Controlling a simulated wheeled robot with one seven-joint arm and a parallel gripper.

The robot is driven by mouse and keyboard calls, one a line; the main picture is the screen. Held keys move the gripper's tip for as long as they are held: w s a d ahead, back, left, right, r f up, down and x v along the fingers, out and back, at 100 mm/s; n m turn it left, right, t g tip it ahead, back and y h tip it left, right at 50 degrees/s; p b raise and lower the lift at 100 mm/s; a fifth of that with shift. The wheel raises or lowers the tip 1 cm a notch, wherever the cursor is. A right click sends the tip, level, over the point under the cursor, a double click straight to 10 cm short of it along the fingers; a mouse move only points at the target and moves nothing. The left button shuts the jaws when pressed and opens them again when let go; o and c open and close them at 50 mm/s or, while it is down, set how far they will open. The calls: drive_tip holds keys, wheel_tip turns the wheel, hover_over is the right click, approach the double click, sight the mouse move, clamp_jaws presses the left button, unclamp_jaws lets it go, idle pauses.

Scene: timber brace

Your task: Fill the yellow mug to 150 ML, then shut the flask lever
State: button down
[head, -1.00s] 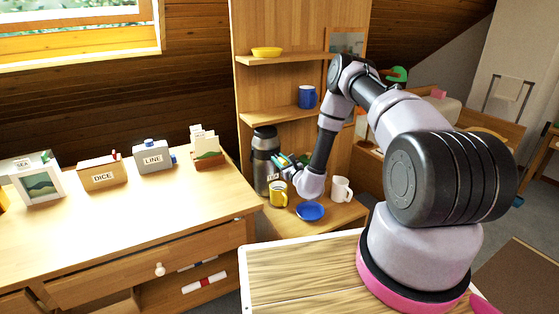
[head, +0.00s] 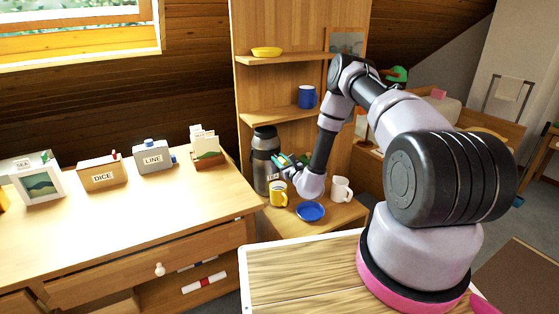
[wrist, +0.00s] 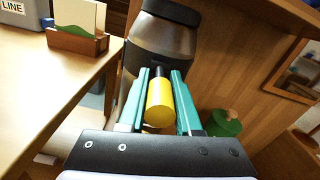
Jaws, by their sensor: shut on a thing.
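The grey flask (head: 265,150) with a black top stands on the low shelf by the cabinet; its body also fills the upper wrist view (wrist: 160,40). My gripper (wrist: 160,101) has teal fingers closed about a yellow cylinder with a black end, which looks like the flask lever (wrist: 159,105). In the head view my gripper (head: 284,162) is at the flask's right side, above the mug. The yellow mug (head: 278,194) stands upright on the shelf, low in front of the flask. Its inside and fill level cannot be made out, nor can any stream.
A blue dish (head: 310,211) and a white mug (head: 341,189) stand right of the yellow mug. A blue mug (head: 307,97) and a yellow bowl (head: 267,51) are on higher shelves. The desk (head: 130,225) is at the left, with labelled boxes along its back.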

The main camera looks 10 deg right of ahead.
drive_tip(key=shift+r, duration=0.1)
idle(0.3)
drive_tip(key=shift+r, duration=0.15)
drive_tip(key=shift+r+g, duration=0.15)
drive_tip(key=shift+g, duration=0.55)
drive_tip(key=c, duration=0.6)
unclamp_jaws()
drive_tip(key=v, duration=1)
drive_tip(key=shift+s, duration=0.4)
drive_tip(key=shift+r, duration=0.1)
